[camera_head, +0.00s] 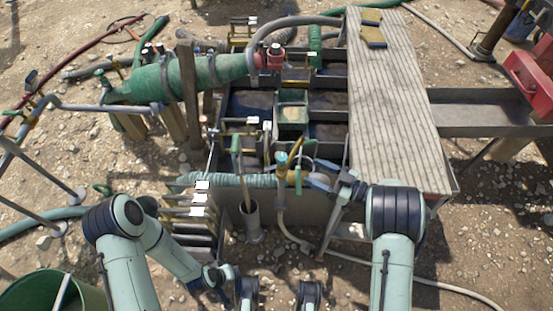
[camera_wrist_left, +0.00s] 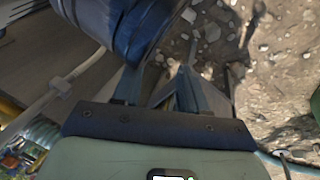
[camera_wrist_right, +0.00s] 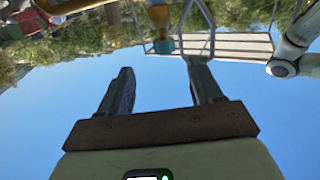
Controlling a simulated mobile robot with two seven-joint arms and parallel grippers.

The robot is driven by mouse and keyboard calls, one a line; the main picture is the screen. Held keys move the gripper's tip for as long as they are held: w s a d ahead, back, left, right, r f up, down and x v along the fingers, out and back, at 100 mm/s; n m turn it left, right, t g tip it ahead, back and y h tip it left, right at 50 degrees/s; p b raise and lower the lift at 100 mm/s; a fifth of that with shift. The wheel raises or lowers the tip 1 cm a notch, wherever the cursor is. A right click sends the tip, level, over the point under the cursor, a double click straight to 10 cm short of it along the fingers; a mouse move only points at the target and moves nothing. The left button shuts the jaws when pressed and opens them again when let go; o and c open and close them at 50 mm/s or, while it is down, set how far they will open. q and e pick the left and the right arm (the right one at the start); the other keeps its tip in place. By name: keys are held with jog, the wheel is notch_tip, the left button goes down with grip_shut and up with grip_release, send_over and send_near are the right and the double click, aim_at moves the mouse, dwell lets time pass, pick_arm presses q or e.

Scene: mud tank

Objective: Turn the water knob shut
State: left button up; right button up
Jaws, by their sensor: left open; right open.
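A brass-coloured fitting with a teal cap (camera_head: 281,158) stands at the front edge of the tank and looks like the water knob. It also shows upside down at the top of the right wrist view (camera_wrist_right: 164,46). My right gripper (camera_head: 311,175) is open, just to the right of the knob, with its fingers pointing left toward it. In the right wrist view the knob appears beyond the open fingers (camera_wrist_right: 160,68), apart from them, with nothing between them. My left gripper (camera_wrist_left: 158,80) is open and empty, low over the stony ground.
The mud tank (camera_head: 330,205) has several compartments. A ribbed green hose (camera_head: 240,181) runs along its front edge. A wooden plank deck (camera_head: 390,100) covers the right side. A green bucket (camera_head: 50,292) stands at the lower left, and a grey hose (camera_head: 283,215) drops near the knob.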

aim_at(280, 159)
jog(key=shift+n+g, duration=0.3)
jog(key=x, duration=0.4)
jog(key=b+x, duration=0.1)
jog(key=x, duration=0.3)
jog(key=b+x, duration=0.1)
jog(key=x, duration=0.3)
jog(key=shift+s+a+r, duration=0.1)
jog(key=shift+a+r, duration=0.1)
jog(key=shift+r, duration=0.1)
pick_arm(q)
jog(key=shift+s+a+f, duration=0.1)
jog(key=shift+a+f, duration=0.3)
jog(key=shift+f, duration=0.5)
jog(key=shift+a+f, duration=0.35)
jog(key=shift+f, duration=0.5)
pick_arm(e)
jog(key=shift+w+a+r, duration=0.1)
jog(key=shift+w+a, duration=0.25)
jog(key=shift+a, duration=0.25)
jog(key=c, duration=1)
